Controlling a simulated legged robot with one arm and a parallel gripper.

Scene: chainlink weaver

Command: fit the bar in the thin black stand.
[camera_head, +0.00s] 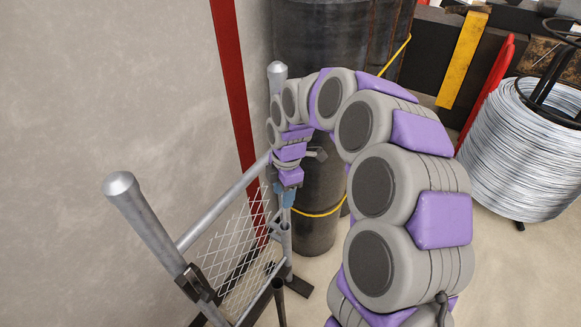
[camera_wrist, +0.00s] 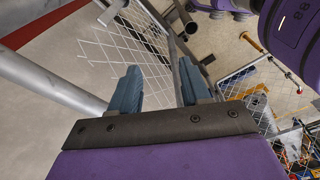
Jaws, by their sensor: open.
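My gripper (camera_head: 284,197) points down beside the far end of the fence frame in the head view. In the wrist view its two blue fingers (camera_wrist: 158,90) are apart, with white mesh showing between them. A thin grey bar (camera_wrist: 174,62) runs upright close beside the right finger; I cannot tell whether they touch. In the head view an upright grey bar (camera_head: 286,240) stands just below the fingers, its upper part hidden by my gripper. A thin black upright (camera_head: 280,302), seemingly the stand, rises in front of the frame's far end; its base is out of view.
The grey fence frame (camera_head: 222,207) with chainlink mesh (camera_head: 232,245) stands near the wall at left, with a thick post (camera_head: 145,225) nearest. A dark drum (camera_head: 325,50) stands behind my gripper. A wire coil (camera_head: 525,150) is at right. Floor between is bare.

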